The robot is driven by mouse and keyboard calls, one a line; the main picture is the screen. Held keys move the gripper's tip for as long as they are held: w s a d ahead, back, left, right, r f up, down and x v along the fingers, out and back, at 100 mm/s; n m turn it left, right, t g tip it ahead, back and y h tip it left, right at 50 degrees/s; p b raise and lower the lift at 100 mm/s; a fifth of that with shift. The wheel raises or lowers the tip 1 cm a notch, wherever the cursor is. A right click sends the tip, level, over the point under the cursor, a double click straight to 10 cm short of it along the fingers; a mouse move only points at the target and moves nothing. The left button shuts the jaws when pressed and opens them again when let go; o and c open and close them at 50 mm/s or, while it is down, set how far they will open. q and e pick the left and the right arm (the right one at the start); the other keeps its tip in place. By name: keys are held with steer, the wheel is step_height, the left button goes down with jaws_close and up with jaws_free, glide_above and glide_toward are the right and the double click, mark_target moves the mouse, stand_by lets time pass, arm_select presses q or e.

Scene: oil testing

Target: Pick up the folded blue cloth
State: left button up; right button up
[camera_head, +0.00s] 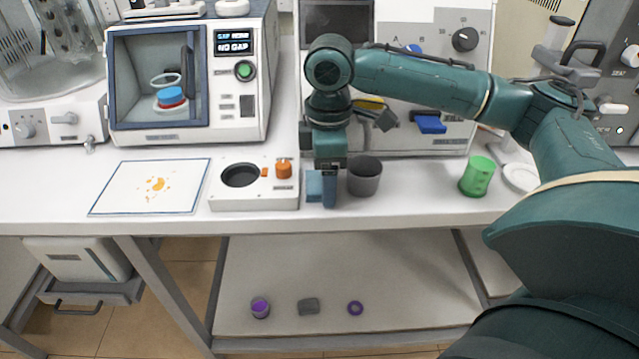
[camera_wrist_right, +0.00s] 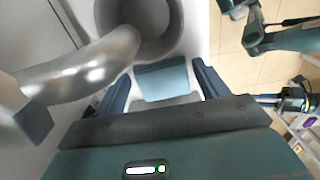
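The folded blue cloth (camera_head: 314,186) lies on the white bench, just left of a dark grey cup. In the right wrist view the cloth (camera_wrist_right: 165,82) is a pale blue rectangle between the two fingers. My right gripper (camera_head: 322,187) points down over the cloth, and one finger hides part of it in the head view. In the wrist view my right gripper (camera_wrist_right: 162,85) is open, with a finger on each side of the cloth and gaps showing. I cannot tell how high the fingertips are. My left gripper is not clearly seen.
The grey cup (camera_head: 365,177) stands close beside the gripper. A white device with a round well (camera_head: 240,200) is left of the cloth. A green cup (camera_head: 477,176) stands to the right. Machines line the back. The bench's front edge is close to the cloth.

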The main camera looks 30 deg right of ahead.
arm_select(q)
steer(key=shift+s+f, duration=0.1)
steer(key=shift+f, duration=0.05)
arm_select(e)
steer(key=c, duration=0.7)
